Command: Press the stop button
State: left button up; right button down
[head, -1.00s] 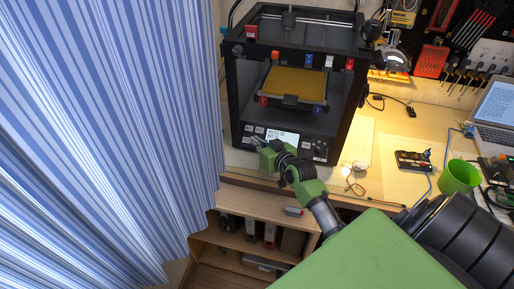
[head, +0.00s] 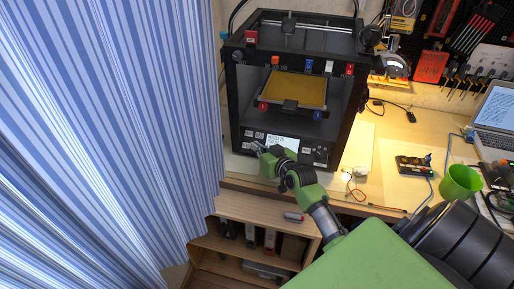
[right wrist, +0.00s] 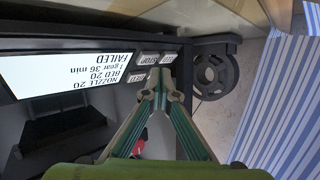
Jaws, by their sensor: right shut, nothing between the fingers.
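A black 3D printer (head: 345,115) stands on the wooden bench. Its lower front panel has a lit screen (head: 283,141) with small labelled buttons to its left. In the right wrist view the screen (right wrist: 60,72) appears upside down and reads "FAILED". The stop button (right wrist: 149,58) carries a "STOP" label beside the screen. My right gripper (right wrist: 160,78) is shut and empty, its tips right by the button labels. I cannot tell whether they touch the panel. In the head view the right gripper (head: 258,148) is at the panel's left part. My left gripper is not in view.
A blue-striped curtain (head: 110,120) hangs close at the left. A wooden shelf (head: 255,212) is below the bench. A green cup (head: 460,181), a laptop (head: 496,115) and small electronics (head: 413,165) are on the right. A spool (right wrist: 214,76) shows in the wrist view.

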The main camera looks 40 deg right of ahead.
dwell(0.6)
jog(key=shift+w+d+f, duration=0.2)
jog(key=shift+f, duration=0.1)
jog(key=shift+w+d+f+b, duration=0.25)
jog(key=shift+f+b, duration=0.15)
jog(key=shift+b, duration=0.2)
dwell(0.5)
jog(key=shift+s+r, duration=0.1)
jog(key=shift+s+a+r+p, duration=0.4)
jog(key=shift+r+p, duration=0.2)
jog(key=shift+p, duration=0.55)
jog(key=a+r+p, duration=0.1)
jog(key=p, duration=0.1)
jog(key=s+r+p, duration=0.1)
jog(key=p, duration=0.1)
jog(key=s+a+r+p, duration=0.1)
jog(key=r+p, duration=0.1)
jog(key=shift+a, duration=0.3)
